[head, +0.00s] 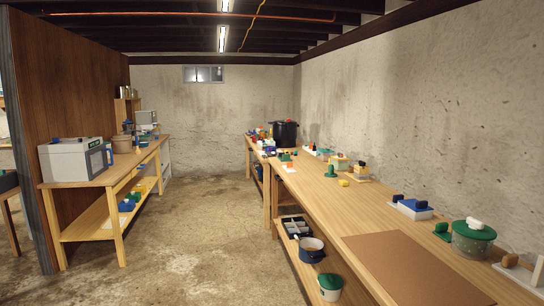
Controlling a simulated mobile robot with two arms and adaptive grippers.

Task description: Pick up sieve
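I cannot make out a sieve for certain. A round grey-green vessel with a green top (472,240) stands on the right workbench (370,217), near the wall; whether it is a sieve is unclear. A dark blue pot (311,252) with a light inside sits on the lower shelf of that bench. A white container with a green lid (330,288) is nearer on the same shelf. Neither of my grippers is in view.
A brown mat (415,268) lies on the near bench top. A large black pot (285,133) stands at the far end among small coloured items. A left bench (95,183) holds a grey machine (75,159). The concrete floor (205,225) between the benches is clear.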

